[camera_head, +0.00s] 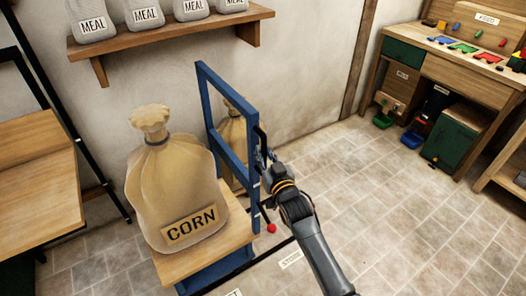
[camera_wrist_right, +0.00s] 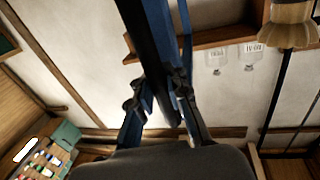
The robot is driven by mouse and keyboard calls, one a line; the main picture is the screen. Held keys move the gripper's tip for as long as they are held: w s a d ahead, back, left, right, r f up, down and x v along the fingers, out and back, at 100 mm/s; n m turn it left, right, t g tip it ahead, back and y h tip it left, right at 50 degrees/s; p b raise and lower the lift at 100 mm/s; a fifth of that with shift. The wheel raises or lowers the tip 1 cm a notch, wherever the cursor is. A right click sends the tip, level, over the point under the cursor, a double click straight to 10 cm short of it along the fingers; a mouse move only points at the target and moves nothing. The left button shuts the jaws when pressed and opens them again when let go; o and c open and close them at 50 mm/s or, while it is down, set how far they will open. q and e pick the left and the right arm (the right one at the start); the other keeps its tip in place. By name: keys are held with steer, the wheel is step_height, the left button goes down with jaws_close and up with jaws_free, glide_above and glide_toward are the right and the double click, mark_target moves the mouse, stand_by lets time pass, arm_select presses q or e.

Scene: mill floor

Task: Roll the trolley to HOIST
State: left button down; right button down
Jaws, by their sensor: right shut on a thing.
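The trolley has a wooden deck (camera_head: 205,252) and an upright blue frame (camera_head: 228,122). A large tied sack marked CORN (camera_head: 172,190) stands upright on the deck. My right gripper (camera_head: 264,160) is shut on the right upright of the trolley's frame, at a dark bar there. My left gripper is not in view.
A second sack (camera_head: 232,140) stands behind the blue frame near the wall. A STORE floor label (camera_head: 290,259) lies right of the trolley. A wooden table (camera_head: 40,165) is close on the left. A workbench (camera_head: 450,65) stands far right. The tiled floor between is clear.

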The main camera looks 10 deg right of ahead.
steer(key=shift+s+a+f, duration=0.2)
steer(key=shift+s+a, duration=0.05)
steer(key=shift+a, duration=0.2)
steer(key=shift+s+a+f, duration=0.2)
steer(key=shift+s+a, duration=0.05)
steer(key=shift+a, duration=0.15)
steer(key=c, duration=1.5)
jaws_free()
steer(key=shift+c, duration=0.2)
steer(key=shift+o, duration=1.2)
steer(key=shift+a+r, duration=0.1)
steer(key=shift+r, duration=0.2)
steer(key=shift+s, duration=0.45)
steer(key=s+d, duration=0.1)
steer(key=s, duration=1)
steer(key=shift+d, duration=0.4)
